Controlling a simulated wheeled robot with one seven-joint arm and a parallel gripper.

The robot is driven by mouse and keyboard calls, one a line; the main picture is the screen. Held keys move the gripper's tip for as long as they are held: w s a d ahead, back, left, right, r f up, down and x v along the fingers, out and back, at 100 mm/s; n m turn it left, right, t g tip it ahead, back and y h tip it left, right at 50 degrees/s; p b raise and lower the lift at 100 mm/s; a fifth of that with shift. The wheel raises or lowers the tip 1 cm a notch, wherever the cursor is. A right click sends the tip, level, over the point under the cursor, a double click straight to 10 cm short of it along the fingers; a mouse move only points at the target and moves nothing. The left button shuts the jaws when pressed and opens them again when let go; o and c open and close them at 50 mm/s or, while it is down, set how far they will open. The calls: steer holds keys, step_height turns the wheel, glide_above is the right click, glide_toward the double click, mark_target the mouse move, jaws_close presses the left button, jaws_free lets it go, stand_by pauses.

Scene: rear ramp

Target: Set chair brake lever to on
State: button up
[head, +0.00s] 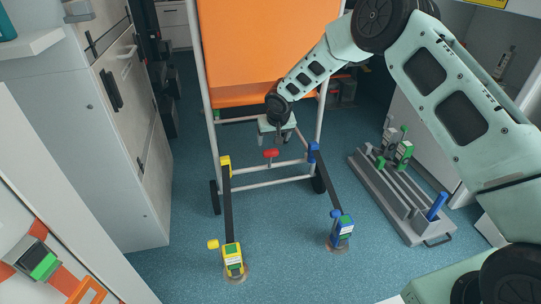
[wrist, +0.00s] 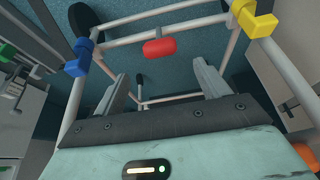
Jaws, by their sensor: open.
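The orange chair (head: 245,45) stands on a white tube frame with dark wheels. Its red brake lever (head: 271,153) sits at the middle of a cross tube, low on the frame. The lever also shows in the wrist view (wrist: 160,47), top centre, as a short red grip. My gripper (head: 276,139) is just above the lever in the head view, in front of the seat. In the wrist view its two fingers (wrist: 163,82) are apart and empty, with the lever beyond them and between their lines. I see no contact. The lever's pivot is unclear.
A yellow hook (head: 225,166) and a blue hook (head: 313,151) grip the frame, with dark straps running to yellow (head: 233,260) and blue (head: 341,230) floor anchors. A grey rack (head: 397,200) stands at right. White cabinets (head: 125,120) line the left.

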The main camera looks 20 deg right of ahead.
mark_target(271, 151)
steer(key=b+x, duration=0.4)
steer(key=x, duration=0.6)
steer(key=shift+f, duration=0.15)
steer(key=c, duration=1.4)
